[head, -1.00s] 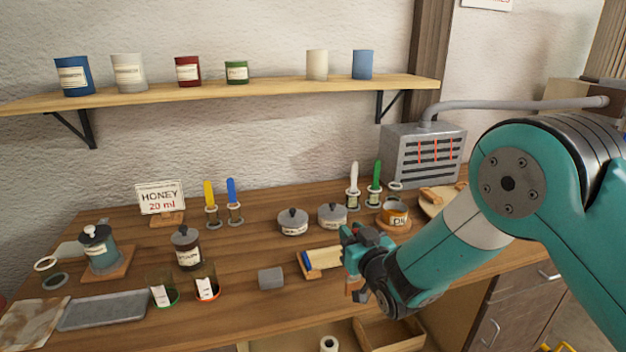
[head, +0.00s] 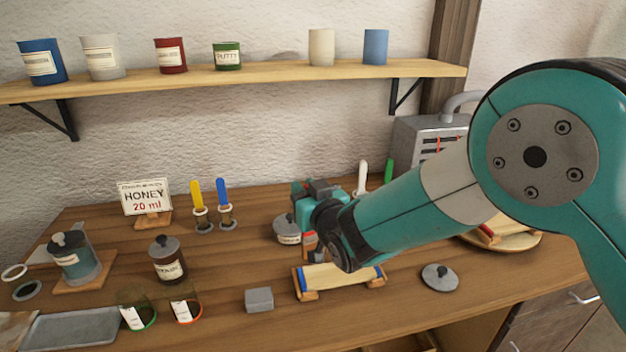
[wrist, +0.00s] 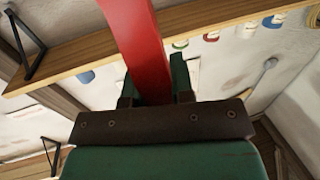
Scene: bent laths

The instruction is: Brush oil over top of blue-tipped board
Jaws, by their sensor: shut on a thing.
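The blue-tipped board (head: 338,277) is a pale lath lying on wooden rests at the front middle of the bench. Its left end is blue, and some blue shows near its right end. My gripper (head: 309,232) is at the board's left part, over or just behind it. In the wrist view my gripper (wrist: 156,85) is shut on a long red handle (wrist: 140,40), apparently the brush. A small orange-red piece (head: 310,243) shows below the jaws in the head view. Whether it touches the board cannot be told.
A grey lid (head: 440,277) lies right of the board and a grey block (head: 259,299) left of it. Glasses, a dark jar (head: 167,259) and a tray (head: 70,327) stand left. A shelf (head: 240,83) spans the wall.

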